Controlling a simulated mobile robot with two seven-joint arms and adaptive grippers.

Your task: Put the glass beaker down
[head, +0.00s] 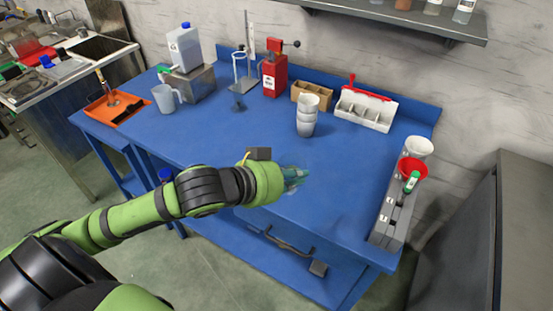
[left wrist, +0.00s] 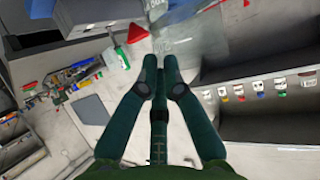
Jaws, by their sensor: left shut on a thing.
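My left gripper (head: 294,178) reaches in from the left over the front middle of the blue workbench (head: 225,150). Its dark green fingers are shut on the clear glass beaker (head: 303,176), which is faint and mostly hidden by the hand in the head view. In the left wrist view the fingertips (left wrist: 160,80) come close together, and the see-through beaker (left wrist: 195,32) shows beyond them. I cannot tell whether the beaker touches the bench top. My right gripper is not in view.
Stacked white cups (head: 307,115) stand behind the hand. A clear jug (head: 166,98) and an orange tray (head: 117,106) are at the left.

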